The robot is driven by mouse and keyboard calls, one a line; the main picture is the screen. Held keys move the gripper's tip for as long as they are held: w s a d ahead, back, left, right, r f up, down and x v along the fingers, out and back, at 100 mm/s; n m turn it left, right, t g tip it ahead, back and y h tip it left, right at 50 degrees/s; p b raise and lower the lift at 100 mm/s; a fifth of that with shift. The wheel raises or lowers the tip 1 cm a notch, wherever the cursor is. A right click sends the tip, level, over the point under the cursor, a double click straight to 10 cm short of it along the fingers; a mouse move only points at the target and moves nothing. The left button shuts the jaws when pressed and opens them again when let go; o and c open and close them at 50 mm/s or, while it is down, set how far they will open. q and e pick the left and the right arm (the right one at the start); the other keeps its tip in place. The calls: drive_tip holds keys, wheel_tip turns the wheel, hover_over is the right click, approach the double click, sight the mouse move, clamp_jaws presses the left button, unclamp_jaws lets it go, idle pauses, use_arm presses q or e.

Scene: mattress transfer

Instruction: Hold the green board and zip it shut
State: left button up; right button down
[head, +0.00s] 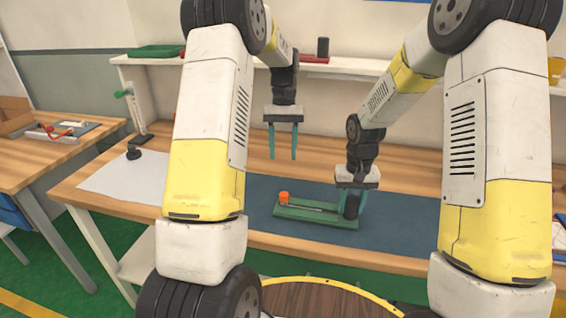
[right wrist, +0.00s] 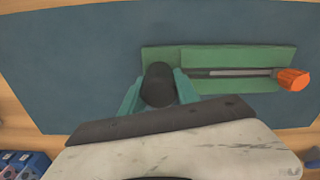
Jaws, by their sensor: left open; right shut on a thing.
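The green board (head: 315,215) lies on the dark blue mat, and it also shows in the right wrist view (right wrist: 230,57). A grey strip (right wrist: 240,73) runs along a slot in it. An orange piece (head: 284,198) sits at the board's left end in the head view; it shows in the right wrist view (right wrist: 293,79) too. My right gripper (head: 352,207) is shut on a black knob (right wrist: 158,84) at the board's other end. My left gripper (head: 283,152) is open and empty, above the orange piece and apart from the board.
The blue mat (head: 395,222) has free room around the board on the wooden table. A pale sheet (head: 125,176) lies at the left, with a small black stand (head: 134,152) behind it. A shelf (head: 335,67) runs along the back. A second table (head: 50,160) stands left.

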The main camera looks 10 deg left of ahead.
idle(0.3)
drive_tip(key=c, duration=0.8)
unclamp_jaws()
